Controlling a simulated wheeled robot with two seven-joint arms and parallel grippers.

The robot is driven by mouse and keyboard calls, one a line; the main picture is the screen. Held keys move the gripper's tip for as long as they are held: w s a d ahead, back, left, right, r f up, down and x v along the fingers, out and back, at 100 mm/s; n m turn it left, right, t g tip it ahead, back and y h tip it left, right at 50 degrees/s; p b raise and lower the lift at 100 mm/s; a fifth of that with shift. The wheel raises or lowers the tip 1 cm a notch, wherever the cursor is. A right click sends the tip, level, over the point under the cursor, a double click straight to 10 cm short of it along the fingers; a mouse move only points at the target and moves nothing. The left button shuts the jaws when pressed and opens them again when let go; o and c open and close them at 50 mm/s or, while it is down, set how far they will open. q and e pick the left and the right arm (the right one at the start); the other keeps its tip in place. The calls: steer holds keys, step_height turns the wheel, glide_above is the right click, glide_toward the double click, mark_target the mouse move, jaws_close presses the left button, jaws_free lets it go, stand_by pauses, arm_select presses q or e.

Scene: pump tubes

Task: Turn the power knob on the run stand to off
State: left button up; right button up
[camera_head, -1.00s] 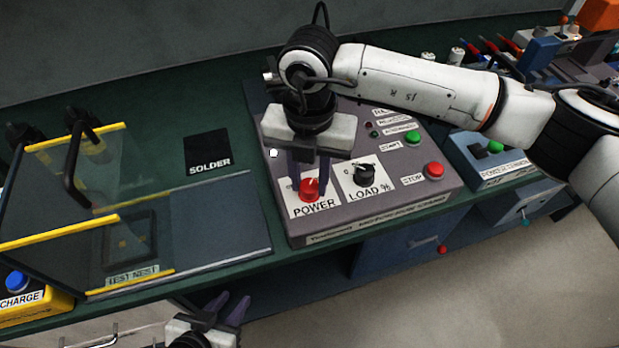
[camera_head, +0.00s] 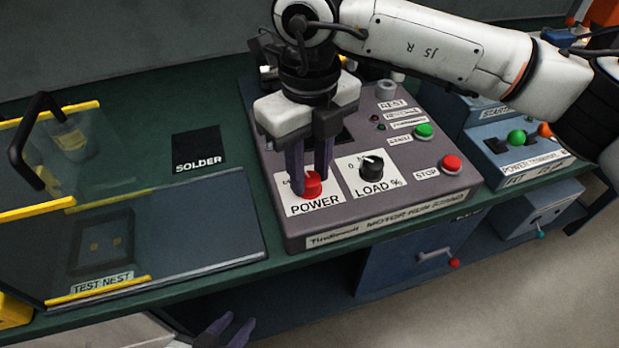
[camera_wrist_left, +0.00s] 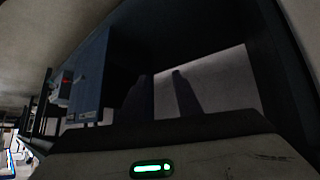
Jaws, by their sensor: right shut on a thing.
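The red power knob (camera_head: 312,187) sits on the white POWER plate (camera_head: 322,209) at the front left of the grey run stand (camera_head: 410,195). My right gripper (camera_head: 311,180) points down over the plate and is shut on the red knob, one dark finger on each side. The fingers hide part of the knob and its label, so its setting cannot be read. My left gripper (camera_head: 228,332) is low at the bottom edge, in front of the bench and away from the stand. Its fingers stand apart with nothing between them, as in the left wrist view (camera_wrist_left: 160,98).
A black LOAD knob (camera_head: 372,165) is close to the right of the power knob. A green start button (camera_head: 424,131) and red stop button (camera_head: 452,164) are further right. A glass-covered test nest (camera_head: 180,240) lies left. A blue power unit (camera_head: 520,160) stands right.

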mark_target(309, 178)
steer(key=n+b, duration=0.2)
steer(key=n, duration=0.1)
steer(key=shift+f+n, duration=0.1)
steer(key=shift+n, duration=0.2)
steer(key=n+b, duration=0.1)
steer(key=n, duration=0.1)
steer(key=shift+n, duration=0.8)
steer(key=o, duration=1.1)
steer(key=shift+c, duration=0.2)
step_height(309, 178, up, 11)
steer(key=shift+f, duration=0.2)
